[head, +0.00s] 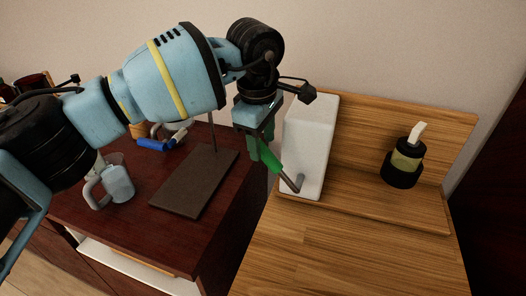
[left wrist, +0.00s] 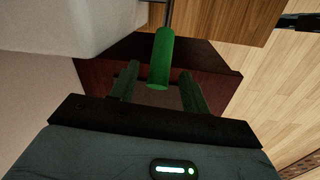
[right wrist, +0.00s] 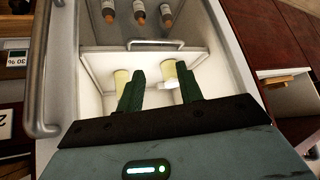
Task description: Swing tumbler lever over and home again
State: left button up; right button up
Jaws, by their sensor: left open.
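The tumbler lever is a green handle (head: 267,157) on a thin grey rod, which runs down to the lower front of a white box (head: 312,145) on the wooden counter. In the left wrist view the green handle (left wrist: 162,60) points toward me, and its free end appears between the two fingertips. My left gripper (head: 258,140) is open at the handle, its fingers apart on either side; I cannot tell if either touches. My right gripper (right wrist: 160,85) has its fingers apart in the right wrist view, over a white compartment, with nothing clearly between them.
A dark bottle with a white top (head: 404,165) stands right of the box on the wooden counter (head: 335,250). On the dark red cabinet are a brown board (head: 185,195), a glass mug (head: 118,183) and a blue object (head: 155,145). Several orange-tipped vials (right wrist: 139,12) lie beyond the right gripper.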

pick_arm(q)
jog(key=shift+w+d+f, duration=0.1)
jog(key=shift+w+f, duration=0.05)
jog(key=shift+f, duration=0.85)
jog(key=shift+w+f, duration=0.1)
jog(key=shift+f, duration=0.9)
grip_shut()
